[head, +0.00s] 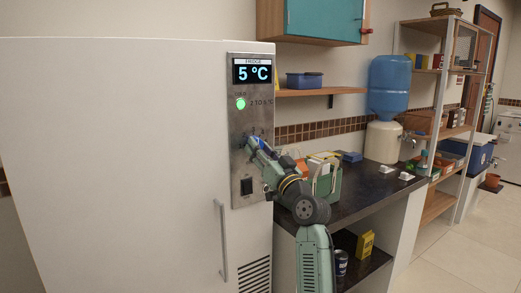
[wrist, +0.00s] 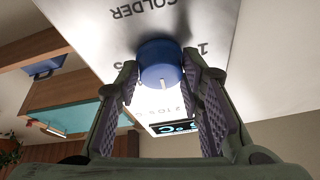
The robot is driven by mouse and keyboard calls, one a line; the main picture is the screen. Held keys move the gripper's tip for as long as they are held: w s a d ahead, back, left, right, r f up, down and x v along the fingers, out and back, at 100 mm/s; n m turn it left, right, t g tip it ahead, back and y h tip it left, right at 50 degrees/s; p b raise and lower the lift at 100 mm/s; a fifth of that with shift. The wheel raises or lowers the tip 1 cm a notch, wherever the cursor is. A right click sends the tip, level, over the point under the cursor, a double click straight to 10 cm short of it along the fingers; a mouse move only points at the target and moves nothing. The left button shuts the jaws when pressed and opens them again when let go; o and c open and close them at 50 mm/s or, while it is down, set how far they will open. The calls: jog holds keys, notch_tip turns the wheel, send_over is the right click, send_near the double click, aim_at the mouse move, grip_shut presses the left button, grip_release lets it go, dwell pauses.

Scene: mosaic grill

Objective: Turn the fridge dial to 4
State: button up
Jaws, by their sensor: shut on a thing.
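The fridge dial (wrist: 160,52) is a round blue knob with a white pointer line, on the metal panel (head: 250,110) of the white fridge (head: 110,150). In the wrist view the pointer line faces the bottom of the picture. My gripper (wrist: 160,66) has one finger on each side of the dial and is shut on it. In the head view my gripper (head: 252,145) is at the panel and largely hides the dial. The display (head: 253,72) reads 5 °C, with a lit green lamp (head: 240,104) below it. The scale numbers are only partly readable.
A black switch (head: 246,187) sits below the dial, and the fridge door handle (head: 222,240) is lower left. Right of the fridge, a dark counter (head: 350,195) holds a green caddy (head: 325,185) close to my arm. A wall shelf (head: 320,92) is above.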

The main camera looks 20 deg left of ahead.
jog(key=shift+m, duration=0.3)
jog(key=shift+s+a+r+m+t+h+p, duration=0.2)
jog(key=shift+m+t+h, duration=0.5)
jog(key=shift+m, duration=1.15)
jog(key=shift+w+d+f+m+t+h+p, duration=0.1)
jog(key=shift+m+t+h+p, duration=0.2)
jog(key=shift+m+h, duration=1.15)
jog(key=shift+s+a+r+m+t+h+p, duration=0.15)
jog(key=shift+m+t+h, duration=0.35)
jog(key=shift+m, duration=1.8)
jog(key=shift+d+f, duration=0.1)
jog(key=o, duration=1.2)
jog(key=shift+c, duration=0.2)
jog(key=shift+f, duration=0.1)
jog(key=v, duration=1.2)
